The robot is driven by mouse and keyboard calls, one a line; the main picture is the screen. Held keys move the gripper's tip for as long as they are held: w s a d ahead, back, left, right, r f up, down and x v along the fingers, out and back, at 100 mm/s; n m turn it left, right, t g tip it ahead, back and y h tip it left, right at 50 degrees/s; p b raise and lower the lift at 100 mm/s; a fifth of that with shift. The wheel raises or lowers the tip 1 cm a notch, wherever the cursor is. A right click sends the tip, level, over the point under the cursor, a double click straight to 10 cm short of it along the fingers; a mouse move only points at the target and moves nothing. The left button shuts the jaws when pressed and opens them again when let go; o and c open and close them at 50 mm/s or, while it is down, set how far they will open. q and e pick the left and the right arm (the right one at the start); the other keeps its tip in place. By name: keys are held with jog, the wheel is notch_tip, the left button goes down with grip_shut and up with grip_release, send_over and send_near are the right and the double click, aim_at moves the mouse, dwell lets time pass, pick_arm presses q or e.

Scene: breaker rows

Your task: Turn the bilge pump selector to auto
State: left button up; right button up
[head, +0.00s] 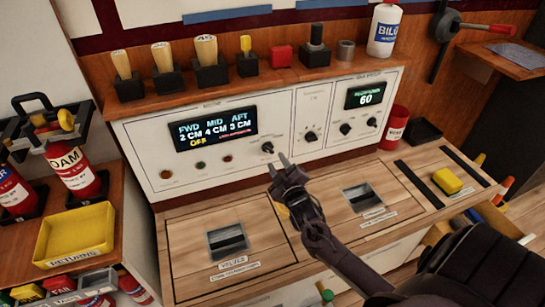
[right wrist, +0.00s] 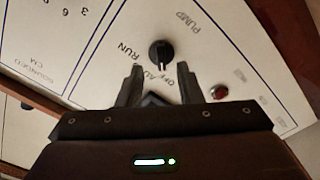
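The bilge pump selector is a small black rotary knob (head: 267,147) on the white panel, right of the lit display. In the right wrist view the knob (right wrist: 160,52) has a light pointer mark, with RUN, a partly hidden AU label and a small label like OFF near it, and PUMP above. My right gripper (head: 277,163) is just in front of the knob. In the wrist view its two fingers (right wrist: 160,72) are apart, just short of the knob and to either side of it, with nothing between them. The display (head: 216,129) reads OFF in yellow. My left gripper is not in view.
A red button or lamp (right wrist: 219,91) is near the right finger. The wooden counter (head: 290,255) with hatches lies below. Handles and a bottle (head: 384,32) stand above the panel.

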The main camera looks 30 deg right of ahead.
aim_at(271, 152)
jog(key=shift+b+x, duration=0.35)
jog(key=shift+x, duration=2)
jog(key=shift+a, duration=0.1)
jog(key=shift+c, duration=0.2)
grip_shut()
